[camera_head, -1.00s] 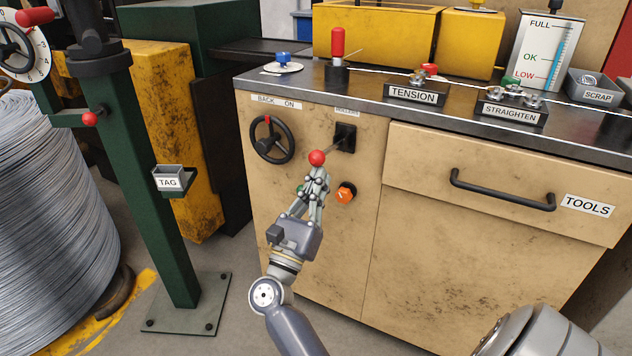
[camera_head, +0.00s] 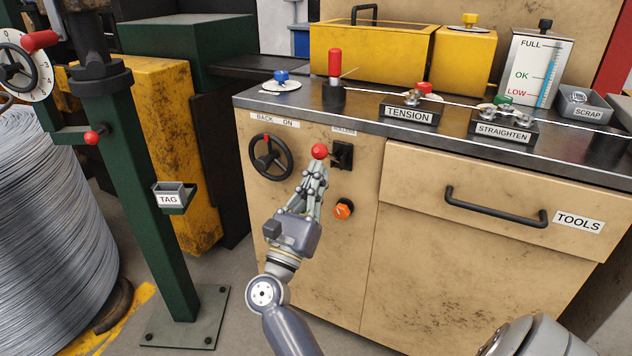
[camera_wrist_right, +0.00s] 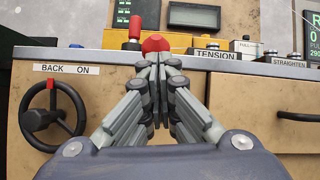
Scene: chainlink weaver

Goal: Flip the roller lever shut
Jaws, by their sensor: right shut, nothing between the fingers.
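The roller lever has a red ball knob (camera_head: 319,151) in front of a black slotted plate (camera_head: 343,156) on the tan cabinet front. The knob stands out level with the upper part of the plate; its stem is largely hidden. My right gripper (camera_head: 318,167) is shut and empty, fingers pointing up, its tips right under the knob. In the right wrist view the knob (camera_wrist_right: 155,43) sits just beyond the closed fingertips (camera_wrist_right: 157,60). They seem to touch it, but I cannot be sure. My left gripper is not in view.
A black handwheel (camera_head: 270,157) is left of the lever, and an orange button (camera_head: 344,209) is below it. The drawer handle (camera_head: 497,208) sticks out at right. The counter (camera_head: 365,108) overhangs above with a red-handled lever (camera_head: 335,63). A green post (camera_head: 150,220) stands left.

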